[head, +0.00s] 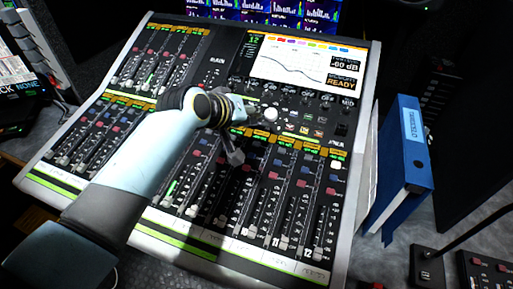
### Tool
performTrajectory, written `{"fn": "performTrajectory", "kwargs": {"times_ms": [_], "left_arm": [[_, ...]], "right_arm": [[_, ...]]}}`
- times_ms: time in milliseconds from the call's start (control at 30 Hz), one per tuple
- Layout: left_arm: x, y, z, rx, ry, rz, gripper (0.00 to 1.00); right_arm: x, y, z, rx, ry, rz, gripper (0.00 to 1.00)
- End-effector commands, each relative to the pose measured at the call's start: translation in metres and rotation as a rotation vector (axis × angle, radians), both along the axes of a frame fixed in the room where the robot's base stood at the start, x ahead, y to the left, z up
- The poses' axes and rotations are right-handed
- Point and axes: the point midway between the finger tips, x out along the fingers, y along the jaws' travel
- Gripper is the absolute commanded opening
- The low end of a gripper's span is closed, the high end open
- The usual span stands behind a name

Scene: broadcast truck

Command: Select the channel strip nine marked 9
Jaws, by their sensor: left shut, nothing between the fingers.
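The mixing console (352,140) lies tilted across the middle of the head view, with rows of channel strips. The marks 11 and 12 are legible on the strips at lower right. Counting leftward from them, channel strip nine (228,200) seems to be just below my left gripper, but I cannot read its 9. My left gripper (236,157) is shut and empty, pointing down over the strips near this one. I cannot tell whether its tip touches the panel. My left forearm hides the strips and buttons left of it. My right gripper is not in view.
A lit screen (300,62) with a curve and "READY" is at the console's upper right. A blue binder (405,165) stands right of the console. Small control boxes (428,268) sit at lower right. Meter displays (262,10) are behind.

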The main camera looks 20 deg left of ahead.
Motion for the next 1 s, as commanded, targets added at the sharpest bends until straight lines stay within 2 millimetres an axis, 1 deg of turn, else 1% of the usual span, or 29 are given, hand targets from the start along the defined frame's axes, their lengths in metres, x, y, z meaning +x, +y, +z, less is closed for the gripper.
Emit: {"fn": "performTrajectory", "kwargs": {"times_ms": [33,200,267,400,533,1000], "left_arm": [[0.001,0.0,-0.013,0.001,0.0,0.001,0.0],[0.004,0.0,-0.037,0.001,0.0,0.001,0.0],[0.005,0.0,-0.045,0.0,0.001,0.0,0.0],[0.008,0.0,-0.057,0.0,0.001,-0.001,0.0],[0.009,0.0,-0.062,0.0,0.0,0.0,0.0],[0.009,0.0,-0.061,0.0,0.0,0.0,0.0]], "right_arm": [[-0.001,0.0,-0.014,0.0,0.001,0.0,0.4],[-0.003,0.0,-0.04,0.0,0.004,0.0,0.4],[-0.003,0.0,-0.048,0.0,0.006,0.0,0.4],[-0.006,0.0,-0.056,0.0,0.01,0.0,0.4],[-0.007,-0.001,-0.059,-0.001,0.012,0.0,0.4],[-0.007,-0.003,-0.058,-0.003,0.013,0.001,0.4]]}}
